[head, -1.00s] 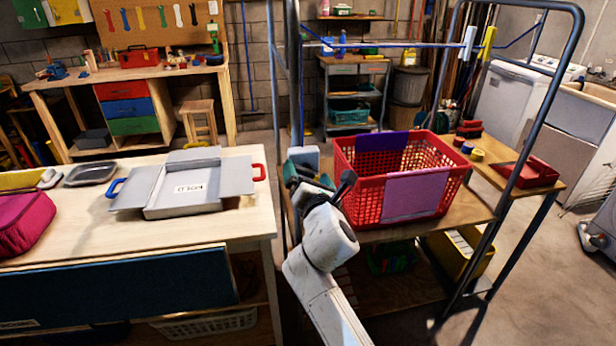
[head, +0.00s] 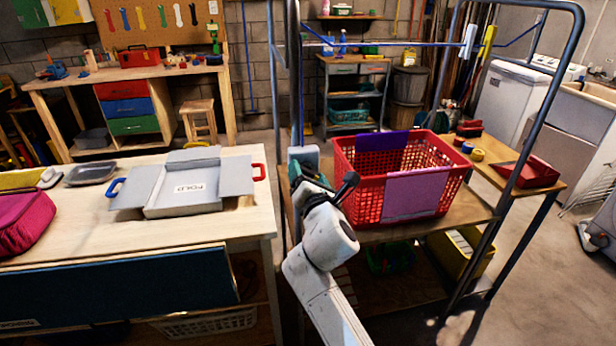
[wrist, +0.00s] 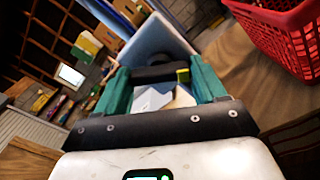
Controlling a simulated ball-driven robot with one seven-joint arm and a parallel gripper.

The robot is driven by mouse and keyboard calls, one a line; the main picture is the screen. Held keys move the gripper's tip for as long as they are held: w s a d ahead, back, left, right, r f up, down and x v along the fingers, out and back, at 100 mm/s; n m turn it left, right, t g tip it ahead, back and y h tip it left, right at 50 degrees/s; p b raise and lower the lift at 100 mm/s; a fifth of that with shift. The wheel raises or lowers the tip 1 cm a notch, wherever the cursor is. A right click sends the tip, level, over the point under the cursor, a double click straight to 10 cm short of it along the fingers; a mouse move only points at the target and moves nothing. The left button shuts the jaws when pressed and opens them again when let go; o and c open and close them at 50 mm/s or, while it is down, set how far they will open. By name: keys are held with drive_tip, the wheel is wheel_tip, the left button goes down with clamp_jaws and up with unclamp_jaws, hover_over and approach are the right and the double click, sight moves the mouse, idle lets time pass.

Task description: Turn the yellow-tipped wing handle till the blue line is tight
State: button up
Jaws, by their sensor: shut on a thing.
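My gripper (head: 310,182) is at the left post of the metal rack, just in front of a pale grey box (head: 304,156). The gripper is shut on this handle, in front of the pale box (wrist: 155,40). The handle is hidden behind my wrist in the head view. The blue line (head: 390,45) runs across the rack; I cannot tell how tight it is.
A red basket (head: 430,190) with purple cloths stands on the wooden shelf close to the right of my gripper. A workbench (head: 100,232) with a grey folding board (head: 185,180) is at the left. A red tray (head: 535,175) lies farther right.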

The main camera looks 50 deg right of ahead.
drive_tip(key=m+b, duration=0.4)
drive_tip(key=m, duration=0.5)
drive_tip(key=m+b, duration=0.4)
drive_tip(key=m, duration=0.6)
drive_tip(key=m+b, duration=0.4)
drive_tip(key=m, duration=0.5)
drive_tip(key=shift+f+m, duration=0.25)
drive_tip(key=shift+m, duration=0.15)
drive_tip(key=shift+b, duration=0.3)
drive_tip(key=o, duration=1)
drive_tip(key=shift+r, duration=0.15)
drive_tip(key=shift+o, duration=0.2)
